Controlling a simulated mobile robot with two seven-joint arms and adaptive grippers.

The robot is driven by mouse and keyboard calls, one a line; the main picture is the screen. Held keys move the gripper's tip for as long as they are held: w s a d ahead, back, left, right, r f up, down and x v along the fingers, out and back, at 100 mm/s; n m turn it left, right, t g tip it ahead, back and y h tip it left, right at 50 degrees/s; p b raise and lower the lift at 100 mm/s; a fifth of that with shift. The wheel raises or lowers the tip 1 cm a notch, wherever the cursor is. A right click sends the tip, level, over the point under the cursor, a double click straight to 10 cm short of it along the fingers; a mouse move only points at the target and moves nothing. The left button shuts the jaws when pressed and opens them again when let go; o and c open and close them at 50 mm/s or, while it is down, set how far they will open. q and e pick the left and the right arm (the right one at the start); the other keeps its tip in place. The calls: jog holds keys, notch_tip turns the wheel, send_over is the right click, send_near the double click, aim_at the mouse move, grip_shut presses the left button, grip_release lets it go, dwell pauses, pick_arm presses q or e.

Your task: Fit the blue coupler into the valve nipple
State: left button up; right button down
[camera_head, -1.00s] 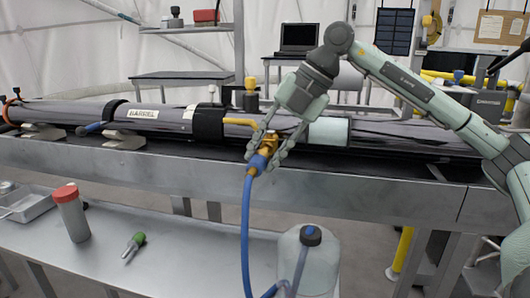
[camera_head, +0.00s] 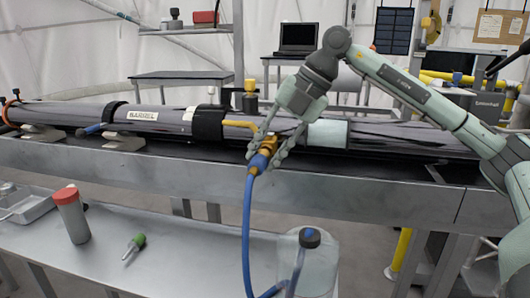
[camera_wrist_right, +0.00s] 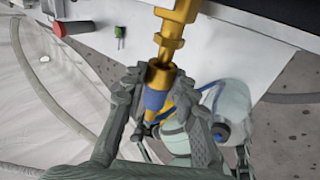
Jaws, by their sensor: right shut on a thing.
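The blue coupler (camera_head: 258,161) sits at the top end of the blue hose, below the brass valve. My right gripper (camera_head: 267,155) is shut on the coupler, with a finger on each side. In the right wrist view the coupler (camera_wrist_right: 154,101) shows blue between the fingers (camera_wrist_right: 160,105). The valve nipple is at the lower end of the yellow-brass valve (camera_wrist_right: 172,32), and a brass collar (camera_wrist_right: 160,76) lies in line with it. The nipple's tip is hidden there, and I cannot tell how deep the joint is. My left gripper is out of view.
The dark barrel (camera_head: 300,133) lies along the metal bench (camera_head: 330,190) behind the gripper. The blue hose (camera_head: 246,225) hangs to a clear jug (camera_head: 308,262). A red-capped bottle (camera_head: 73,217) and a green-handled tool (camera_head: 135,244) are on the lower table.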

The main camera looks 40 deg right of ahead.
jog(key=shift+w+d+p, duration=0.5)
jog(key=shift+w+d, duration=0.3)
jog(key=shift+d, duration=0.1)
jog(key=c, duration=1.1)
grip_release()
jog(key=v, duration=1.2)
